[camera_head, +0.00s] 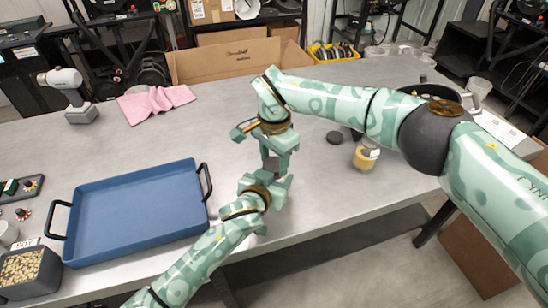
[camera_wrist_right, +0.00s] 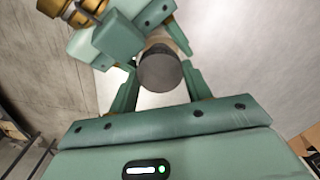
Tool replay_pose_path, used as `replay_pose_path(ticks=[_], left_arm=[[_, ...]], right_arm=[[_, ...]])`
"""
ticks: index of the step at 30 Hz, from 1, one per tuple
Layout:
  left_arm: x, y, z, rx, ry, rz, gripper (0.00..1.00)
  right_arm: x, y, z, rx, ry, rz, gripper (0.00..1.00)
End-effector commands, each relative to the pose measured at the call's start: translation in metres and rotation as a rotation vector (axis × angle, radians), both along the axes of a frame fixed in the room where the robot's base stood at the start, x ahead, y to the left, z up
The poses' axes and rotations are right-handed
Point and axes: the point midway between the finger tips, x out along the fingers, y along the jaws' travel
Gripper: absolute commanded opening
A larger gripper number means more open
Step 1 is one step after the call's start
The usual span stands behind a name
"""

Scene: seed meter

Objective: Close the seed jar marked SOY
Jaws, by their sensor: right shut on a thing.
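My right gripper (camera_head: 272,150) is above the front middle of the table, pointing down toward my left gripper (camera_head: 268,184). In the right wrist view, its fingers (camera_wrist_right: 160,88) are shut on a dark grey round lid (camera_wrist_right: 160,72). A tan part shows behind the lid; I cannot tell whether it is the jar body. The name SOY shows on a card at a dark seed bin (camera_head: 28,270). No SOY marking is readable on a jar.
A jar with yellowish contents (camera_head: 366,155) stands on the table at right, beside a loose dark lid (camera_head: 334,138). A blue tray (camera_head: 135,222) fills the left front. A pink cloth (camera_head: 155,103) and a grey-white device (camera_head: 72,95) lie behind it.

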Motion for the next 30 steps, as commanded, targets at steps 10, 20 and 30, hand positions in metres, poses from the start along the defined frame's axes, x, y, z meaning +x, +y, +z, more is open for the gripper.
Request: replay_pose_path(ticks=[10, 20, 30], left_arm=[[0.0, 0.001, -0.001, 0.001, 0.002, 0.001, 0.0], [0.0, 0.001, -0.001, 0.001, 0.002, 0.001, 0.0], [0.0, 0.001, -0.001, 0.002, 0.001, 0.001, 0.0]], right_arm=[[0.0, 0.0, 0.001, 0.001, -0.001, -0.265, 0.28], [0.0, 0.0, 0.0, 0.001, -0.001, -0.262, 0.7], [0.001, 0.0, 0.023, 0.001, -0.005, -0.26, 0.7]])
